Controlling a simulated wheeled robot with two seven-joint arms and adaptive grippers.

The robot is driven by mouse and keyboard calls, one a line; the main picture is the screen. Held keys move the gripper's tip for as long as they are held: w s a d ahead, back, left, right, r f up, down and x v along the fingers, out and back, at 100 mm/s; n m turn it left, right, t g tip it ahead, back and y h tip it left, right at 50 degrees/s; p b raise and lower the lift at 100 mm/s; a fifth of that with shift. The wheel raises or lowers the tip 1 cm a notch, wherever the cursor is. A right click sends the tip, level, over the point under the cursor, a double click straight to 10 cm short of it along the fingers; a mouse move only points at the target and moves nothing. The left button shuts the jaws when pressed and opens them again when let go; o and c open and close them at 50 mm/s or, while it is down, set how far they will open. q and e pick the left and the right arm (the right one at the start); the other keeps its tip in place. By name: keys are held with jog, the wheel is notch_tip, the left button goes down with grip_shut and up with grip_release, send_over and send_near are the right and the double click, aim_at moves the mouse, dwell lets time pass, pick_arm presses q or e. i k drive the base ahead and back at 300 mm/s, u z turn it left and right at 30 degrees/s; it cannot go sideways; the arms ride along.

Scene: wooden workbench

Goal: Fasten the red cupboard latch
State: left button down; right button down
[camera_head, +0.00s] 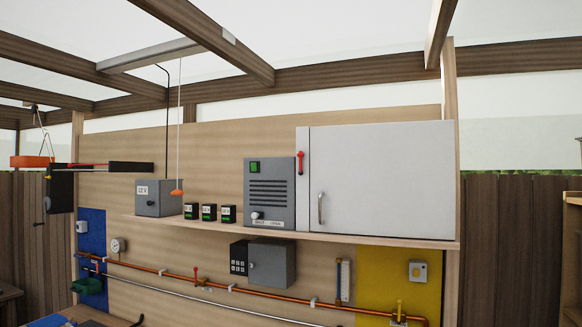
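The red latch (300,162) is a small red lever on the pale strip at the left edge of the white cupboard (390,180). Its arm hangs roughly upright, with the thicker end at the top. The cupboard door looks closed, and its metal handle (321,208) is on the left side of the door. Whether the latch engages the door cannot be told at this size. Neither of my grippers shows in the head view.
The cupboard stands on a wooden shelf (215,225) beside a grey vented unit (269,190). Several small black boxes and a grey 12 V box (158,198) are further left. Copper pipe (250,288) runs below, by a small grey box (272,262).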

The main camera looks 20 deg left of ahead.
aim_at(300, 154)
jog(key=z, duration=0.25)
jog(key=i, duration=1.2)
jog(key=u, duration=0.8)
